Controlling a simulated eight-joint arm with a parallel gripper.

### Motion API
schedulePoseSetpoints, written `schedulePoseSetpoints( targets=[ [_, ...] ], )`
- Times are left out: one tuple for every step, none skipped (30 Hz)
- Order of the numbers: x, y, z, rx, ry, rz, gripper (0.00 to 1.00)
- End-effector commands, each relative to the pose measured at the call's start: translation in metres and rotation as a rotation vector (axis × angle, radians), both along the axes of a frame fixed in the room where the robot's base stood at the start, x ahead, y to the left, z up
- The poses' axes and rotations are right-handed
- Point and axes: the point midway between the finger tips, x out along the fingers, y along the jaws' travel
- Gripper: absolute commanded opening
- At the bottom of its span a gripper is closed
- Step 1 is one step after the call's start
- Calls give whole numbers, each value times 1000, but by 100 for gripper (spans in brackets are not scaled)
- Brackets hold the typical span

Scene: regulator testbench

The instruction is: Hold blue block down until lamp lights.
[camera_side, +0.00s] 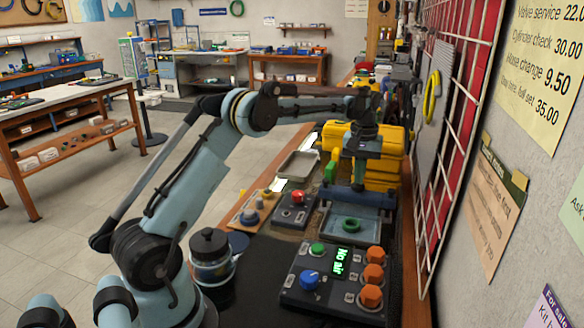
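A dark control panel (335,290) lies on the near part of the bench. A blue block-like knob (309,281) sits at its left front, with nothing touching it. A small green dome (318,249) sits behind it; I cannot tell whether this is the lamp or a button. The panel's display (342,262) glows green and reads "No air". My gripper (359,183) points down over the bench, behind the panel and well away from the blue knob. Its fingers are too small and overlapped to tell open from shut.
Orange knobs (374,275) line the panel's right side. Behind it are a tray (331,240) with a green ring (350,225) and a red-button box (293,210). A dark-lidded jar (210,257) stands left. Yellow cases (382,145) are behind my gripper; a red grid wall rises right.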

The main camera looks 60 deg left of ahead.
Motion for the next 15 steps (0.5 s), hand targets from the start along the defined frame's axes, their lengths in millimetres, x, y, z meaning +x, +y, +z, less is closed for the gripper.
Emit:
schedulePoseSetpoints(
  targets=[
    [0,0,-2,0,0,0,0],
    [0,0,-3,0,0,0,0],
    [0,0,-4,0,0,0,0],
    [0,0,-5,0,0,0,0],
    [0,0,-6,0,0,0,0],
    [0,0,-7,0,0,0,0],
    [0,0,-8,0,0,0,0],
    [0,0,-9,0,0,0,0],
    [0,0,-11,0,0,0,0],
    [0,0,-12,0,0,0,0],
    [0,0,-13,0,0,0,0],
    [0,0,-14,0,0,0,0],
    [0,0,-15,0,0,0,0],
    [0,0,-16,0,0,0,0],
    [0,0,-17,0,0,0,0]
  ],
)
